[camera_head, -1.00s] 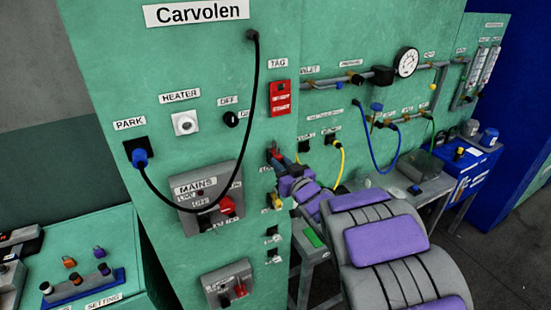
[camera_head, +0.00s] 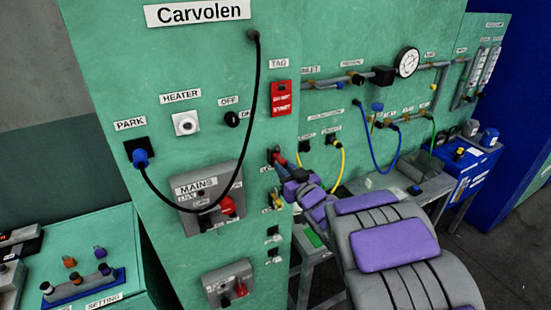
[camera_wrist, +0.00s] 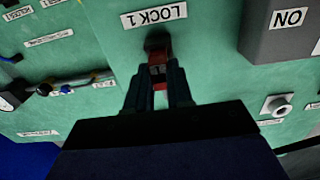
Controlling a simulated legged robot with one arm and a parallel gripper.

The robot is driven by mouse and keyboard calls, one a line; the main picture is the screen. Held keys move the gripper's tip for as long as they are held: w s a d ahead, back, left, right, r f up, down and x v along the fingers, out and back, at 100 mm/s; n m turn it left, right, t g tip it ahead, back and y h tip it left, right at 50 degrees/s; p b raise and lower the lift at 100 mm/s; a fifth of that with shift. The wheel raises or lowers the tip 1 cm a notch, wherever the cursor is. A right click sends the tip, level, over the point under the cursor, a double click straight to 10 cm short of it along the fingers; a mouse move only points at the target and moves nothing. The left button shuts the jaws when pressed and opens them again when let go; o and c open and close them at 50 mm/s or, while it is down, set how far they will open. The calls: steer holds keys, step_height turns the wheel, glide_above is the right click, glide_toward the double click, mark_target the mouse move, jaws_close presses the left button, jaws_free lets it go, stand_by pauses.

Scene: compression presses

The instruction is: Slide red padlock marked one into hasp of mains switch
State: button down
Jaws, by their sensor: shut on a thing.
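The red padlock (camera_wrist: 158,68), with a pale mark too small to read surely, is between my gripper's fingers (camera_wrist: 158,84) in the wrist view. The fingers are shut on it. It is at a dark holder under the LOCK 1 label (camera_wrist: 157,16); I cannot tell whether it is off the holder. In the head view my gripper (camera_head: 281,168) is at the panel, right of the mains switch (camera_head: 185,201), and the padlock is mostly hidden. The mains switch is a grey box with a red handle (camera_head: 228,207). Its hasp is too small to make out.
A black cable (camera_head: 258,90) loops from the panel top across the mains switch to the PARK socket (camera_head: 140,155). More holders (camera_head: 273,235) sit below my gripper. A red tag (camera_head: 281,97) hangs above. A grey bench (camera_head: 430,188) stands right, behind my arm.

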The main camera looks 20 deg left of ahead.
steer(key=shift+v, duration=0.95)
stand_by(0.4)
steer(key=shift+p+v, duration=0.3)
steer(key=shift+v, duration=1.55)
